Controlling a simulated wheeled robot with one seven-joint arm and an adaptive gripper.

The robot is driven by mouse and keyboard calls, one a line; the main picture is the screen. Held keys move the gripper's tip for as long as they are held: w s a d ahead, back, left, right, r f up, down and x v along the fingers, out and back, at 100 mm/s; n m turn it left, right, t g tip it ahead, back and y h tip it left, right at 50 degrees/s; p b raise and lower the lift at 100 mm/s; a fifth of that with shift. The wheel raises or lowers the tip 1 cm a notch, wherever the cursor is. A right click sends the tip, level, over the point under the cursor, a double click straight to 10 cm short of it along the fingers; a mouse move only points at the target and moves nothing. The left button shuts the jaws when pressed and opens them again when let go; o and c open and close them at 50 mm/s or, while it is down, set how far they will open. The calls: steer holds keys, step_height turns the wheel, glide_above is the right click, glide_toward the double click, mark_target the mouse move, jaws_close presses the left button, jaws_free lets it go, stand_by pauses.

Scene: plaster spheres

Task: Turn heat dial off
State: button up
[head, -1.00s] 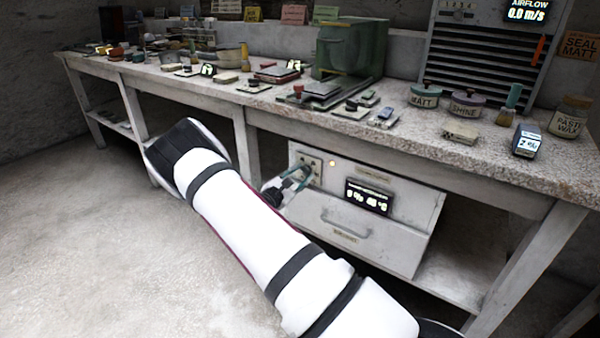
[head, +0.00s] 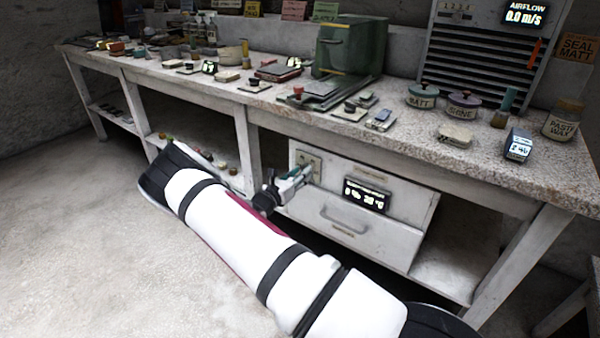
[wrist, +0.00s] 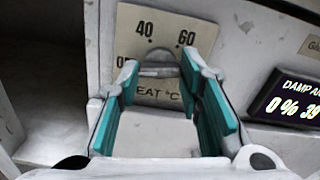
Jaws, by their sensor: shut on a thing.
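The heat dial (wrist: 163,57) sits on a cream plate (wrist: 135,30) marked 40, 60 and "HEAT °C" in the wrist view. My gripper (wrist: 160,76) has its two teal-padded fingers on either side of the dial and is shut on it. The fingers hide part of the dial and the plate's lower marks, so its exact setting cannot be read. In the head view, my gripper (head: 309,171) reaches the plate (head: 306,158) at the upper left of the white cabinet front; the dial itself is hidden there.
The white cabinet (head: 405,233) stands under the stone-topped bench (head: 480,172). Right of the plate is a lit display (head: 367,195), above a drawer handle (head: 343,221). Bench legs stand on both sides. The floor (head: 75,230) at left is clear.

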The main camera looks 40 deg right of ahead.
steer(key=shift+f+n, duration=0.15)
steer(key=shift+n, duration=0.35)
steer(key=o, duration=1.2)
steer(key=shift+c, duration=0.2)
steer(key=shift+a, duration=0.1)
steer(key=v, duration=1.2)
